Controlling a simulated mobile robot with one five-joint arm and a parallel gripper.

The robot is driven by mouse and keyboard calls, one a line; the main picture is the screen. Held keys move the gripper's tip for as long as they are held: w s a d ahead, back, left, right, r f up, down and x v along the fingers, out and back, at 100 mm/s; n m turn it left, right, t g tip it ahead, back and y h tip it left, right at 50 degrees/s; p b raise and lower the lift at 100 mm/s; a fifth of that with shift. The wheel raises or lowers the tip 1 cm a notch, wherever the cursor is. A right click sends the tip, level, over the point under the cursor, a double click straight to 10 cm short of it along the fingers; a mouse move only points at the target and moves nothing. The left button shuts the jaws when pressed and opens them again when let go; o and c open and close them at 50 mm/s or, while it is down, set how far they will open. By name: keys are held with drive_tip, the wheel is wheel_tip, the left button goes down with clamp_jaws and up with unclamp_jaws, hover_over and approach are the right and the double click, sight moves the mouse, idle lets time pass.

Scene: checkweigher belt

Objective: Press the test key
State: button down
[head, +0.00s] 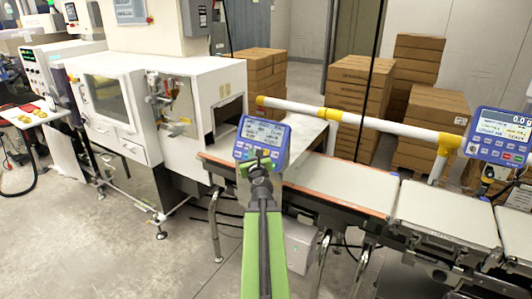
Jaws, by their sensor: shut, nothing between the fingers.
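A blue control panel (246,151) with a lit screen and rows of keys stands at the near edge of the belt, in the middle of the head view. My gripper (261,158) is shut and empty, in front of the panel's lower half. It hides part of the panel's keys. I cannot tell whether the fingertips touch the panel. A second blue panel (504,134) with a lit screen and keys stands at the right. The key labels are too small to read, so I cannot tell which one is the test key.
The belt (345,182) runs to the right, with more belt sections (440,212) beyond. A white and yellow rail (350,118) crosses above it. A white machine (120,95) stands at the left. Stacked cartons (358,85) stand behind. The floor at the front left (80,245) is clear.

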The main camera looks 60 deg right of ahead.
drive_tip(key=b, duration=0.4)
approach(263, 149)
drive_tip(key=shift+w+a+r+x, duration=0.1)
drive_tip(key=shift+w+x, duration=0.05)
drive_tip(key=shift+x, duration=0.65)
drive_tip(key=shift+w+a+r+x, duration=0.1)
drive_tip(key=shift+w+a+x, duration=0.05)
drive_tip(key=shift+x, duration=0.7)
drive_tip(key=shift+w+a+r+x, duration=0.1)
drive_tip(key=shift+w+x, duration=0.05)
drive_tip(key=shift+x, duration=0.65)
drive_tip(key=shift+d+f, duration=0.1)
drive_tip(key=shift+f, duration=0.05)
drive_tip(key=shift+d+f, duration=0.1)
drive_tip(key=shift+d, duration=0.15)
drive_tip(key=shift+d+f+b, duration=0.15)
drive_tip(key=shift+d+b, duration=0.25)
idle(0.3)
drive_tip(key=shift+a, duration=0.1)
drive_tip(key=shift+a+r+p, duration=0.35)
drive_tip(key=shift+a+p, duration=0.05)
drive_tip(key=shift+a, duration=0.25)
